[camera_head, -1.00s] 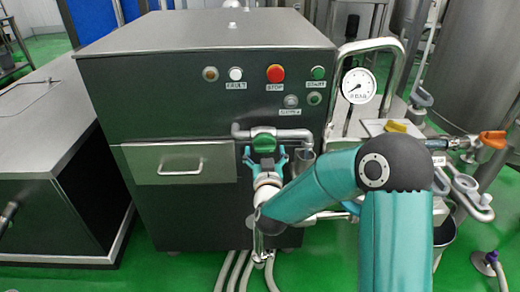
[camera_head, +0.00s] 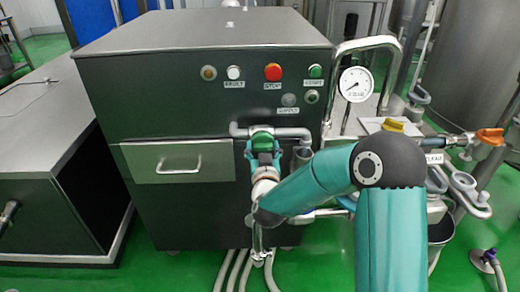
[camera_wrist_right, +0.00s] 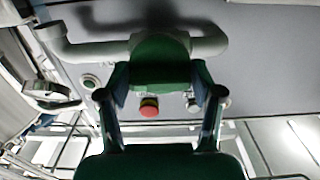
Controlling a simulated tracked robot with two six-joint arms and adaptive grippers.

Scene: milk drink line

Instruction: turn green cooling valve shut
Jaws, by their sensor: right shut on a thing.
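The green cooling valve (camera_head: 262,139) sits on a grey pipe on the front of the dark machine cabinet, right of the drawer. My right gripper (camera_head: 263,154) is at the valve from below, with its fingers shut on the green handle. In the right wrist view the green valve handle (camera_wrist_right: 160,62) shows between the two fingers of my right gripper (camera_wrist_right: 161,85), one on each side. The grey pipe (camera_wrist_right: 95,50) runs out to the left behind it. My left gripper is not in view.
Above the valve are a red stop button (camera_head: 273,72), a green start button (camera_head: 315,71) and a white fault button (camera_head: 234,73). A drawer with a handle (camera_head: 180,166) is to the left. A gauge (camera_head: 356,84) and an orange-handled valve (camera_head: 490,136) stand to the right.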

